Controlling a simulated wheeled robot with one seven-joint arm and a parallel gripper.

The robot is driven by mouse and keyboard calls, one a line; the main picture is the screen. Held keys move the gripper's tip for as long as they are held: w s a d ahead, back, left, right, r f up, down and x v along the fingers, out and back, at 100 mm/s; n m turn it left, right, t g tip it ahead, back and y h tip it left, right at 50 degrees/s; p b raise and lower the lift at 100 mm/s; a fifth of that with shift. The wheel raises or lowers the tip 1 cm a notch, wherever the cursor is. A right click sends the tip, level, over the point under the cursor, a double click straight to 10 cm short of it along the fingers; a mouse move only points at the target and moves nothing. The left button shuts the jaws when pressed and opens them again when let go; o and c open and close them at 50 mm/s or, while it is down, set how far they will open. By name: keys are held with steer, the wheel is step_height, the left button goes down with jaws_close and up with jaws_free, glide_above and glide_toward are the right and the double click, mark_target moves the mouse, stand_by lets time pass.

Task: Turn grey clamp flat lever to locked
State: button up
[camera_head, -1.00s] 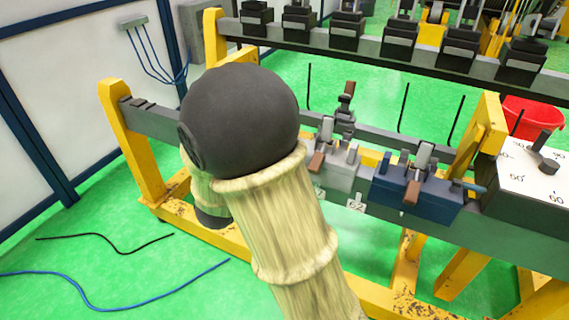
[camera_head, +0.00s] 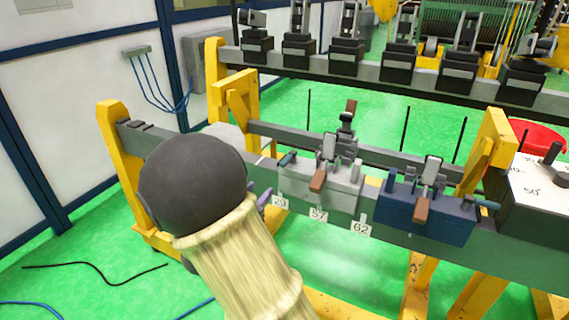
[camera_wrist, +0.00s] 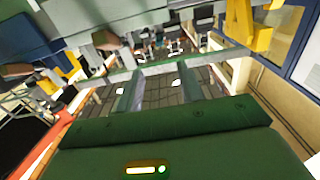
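The grey clamp (camera_head: 335,190) sits on the grey rail (camera_head: 385,215), left of the blue clamp. Its brown-tipped flat lever (camera_head: 318,180) points towards the front and slopes down. A taller upright part with a brown tip stands behind it. In the wrist view, the grey clamp (camera_wrist: 140,18) is at the top, with a brown lever tip (camera_wrist: 105,40) left of my fingers. My gripper (camera_wrist: 160,72) shows two fingers spread apart with nothing between them. It is apart from the lever.
The blue clamp (camera_head: 420,210) with its own brown lever is to the right. A box with a numbered white dial (camera_head: 535,185) stands further right. Labels hang below the grey clamp. Yellow frame posts (camera_head: 122,150) hold the rail ends. A second rail with several black clamps is behind.

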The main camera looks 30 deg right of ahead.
mark_target(281, 166)
steer(key=b+x, duration=0.1)
steer(key=x, duration=1.4)
steer(key=shift+w+d, duration=0.15)
steer(key=shift+c, duration=0.2)
jaws_close()
